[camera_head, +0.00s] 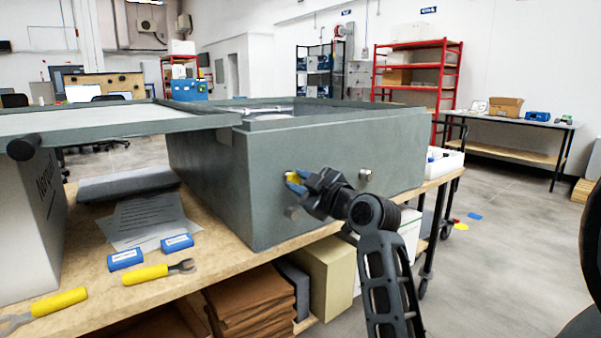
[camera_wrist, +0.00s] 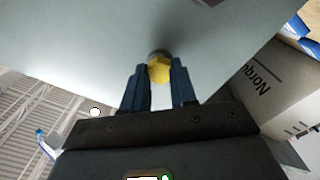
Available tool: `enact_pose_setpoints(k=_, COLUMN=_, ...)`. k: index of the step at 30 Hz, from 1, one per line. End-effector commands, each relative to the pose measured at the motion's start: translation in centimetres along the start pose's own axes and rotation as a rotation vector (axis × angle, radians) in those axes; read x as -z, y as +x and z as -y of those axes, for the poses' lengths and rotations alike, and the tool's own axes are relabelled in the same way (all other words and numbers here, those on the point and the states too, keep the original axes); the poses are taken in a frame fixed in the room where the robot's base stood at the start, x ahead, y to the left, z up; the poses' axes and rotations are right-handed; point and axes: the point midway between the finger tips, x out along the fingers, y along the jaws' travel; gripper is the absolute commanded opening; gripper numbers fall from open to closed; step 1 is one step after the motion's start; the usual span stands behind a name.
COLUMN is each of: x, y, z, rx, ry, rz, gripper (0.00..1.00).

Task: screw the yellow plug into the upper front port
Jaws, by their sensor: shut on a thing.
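The yellow plug (camera_wrist: 159,70) sits between the two fingers of my gripper (camera_wrist: 158,84) in the wrist view, with a dark round port edge just behind it. In the head view the yellow plug (camera_head: 293,178) shows at the fingertips of my gripper (camera_head: 298,181), against the front face of the grey analyser housing (camera_head: 330,150). My gripper is shut on the plug. The fingers and plug hide the port, so I cannot tell how deep the plug sits. A lower port (camera_head: 292,212) is partly visible below the gripper. A metal fitting (camera_head: 365,175) is to the right.
The housing stands on a wooden bench (camera_head: 215,262) with its lid (camera_head: 110,122) open to the left. Yellow-handled wrenches (camera_head: 150,274), blue boxes (camera_head: 126,260) and a paper sheet (camera_head: 150,216) lie on the bench. Cartons (camera_head: 328,270) fill the shelf below. Open floor (camera_head: 500,260) lies right.

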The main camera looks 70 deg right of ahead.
Motion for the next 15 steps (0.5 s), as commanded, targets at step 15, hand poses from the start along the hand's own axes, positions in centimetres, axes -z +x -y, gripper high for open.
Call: enact_pose_setpoints(k=15, x=0.29, y=0.06, z=-0.15, rx=0.003, ry=0.634, rz=0.003, gripper=0.0)
